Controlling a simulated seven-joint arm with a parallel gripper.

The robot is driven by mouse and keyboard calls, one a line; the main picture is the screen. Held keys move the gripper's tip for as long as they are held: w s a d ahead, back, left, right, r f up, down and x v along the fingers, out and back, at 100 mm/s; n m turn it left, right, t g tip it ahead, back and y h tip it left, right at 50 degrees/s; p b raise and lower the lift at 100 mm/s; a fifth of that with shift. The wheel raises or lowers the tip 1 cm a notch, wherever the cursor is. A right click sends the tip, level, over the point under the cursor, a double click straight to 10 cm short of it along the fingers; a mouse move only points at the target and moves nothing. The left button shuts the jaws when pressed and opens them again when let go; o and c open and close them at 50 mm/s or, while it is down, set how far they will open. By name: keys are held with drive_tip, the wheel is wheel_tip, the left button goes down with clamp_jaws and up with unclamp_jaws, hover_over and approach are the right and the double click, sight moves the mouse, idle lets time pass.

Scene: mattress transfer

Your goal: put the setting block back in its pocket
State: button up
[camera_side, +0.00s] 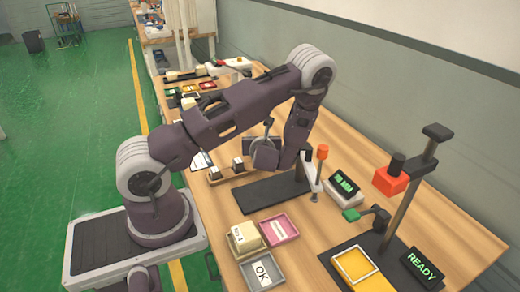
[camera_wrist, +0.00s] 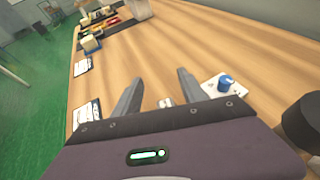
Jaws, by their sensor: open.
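My gripper (camera_wrist: 160,76) is open and empty in the wrist view, its two fingers apart over the wooden table. A small pale block (camera_wrist: 165,103) shows low between the fingers, partly hidden by the gripper body; I cannot tell whether it is the setting block. In the side view, small dark and pale blocks (camera_side: 238,163) sit on a wooden holder (camera_side: 226,176) just left of my gripper's end. I cannot tell which block is the setting block or where its pocket is. My arm hides part of this area, and the fingers are not clear in the side view.
A white plate with a blue knob (camera_wrist: 226,82) is right of my fingers.

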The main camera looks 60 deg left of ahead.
drive_tip(key=s+d+r+n+g+h, duration=0.1)
drive_tip(key=s+d+r+n+g, duration=0.2)
drive_tip(key=s+r+n, duration=0.4)
drive_tip(key=s+d+r+n+g, duration=0.3)
drive_tip(key=s+r+n, duration=0.35)
drive_tip(key=r, duration=0.25)
drive_tip(key=s+d+r+n+t+h, duration=0.2)
drive_tip(key=d+n+h, duration=0.1)
drive_tip(key=d, duration=0.5)
drive_tip(key=s+d+r+n+t+h, duration=0.2)
drive_tip(key=d+r+n+h, duration=0.1)
drive_tip(key=d, duration=0.5)
drive_tip(key=s+d+r+n+t+h, duration=0.1)
drive_tip(key=d+r+n+t+h, duration=0.1)
drive_tip(key=d+h, duration=0.3)
drive_tip(key=d+r+n, duration=0.1)
drive_tip(key=d, duration=0.3)
drive_tip(key=shift+s+t+h, duration=0.3)
drive_tip(key=shift+s, duration=0.1)
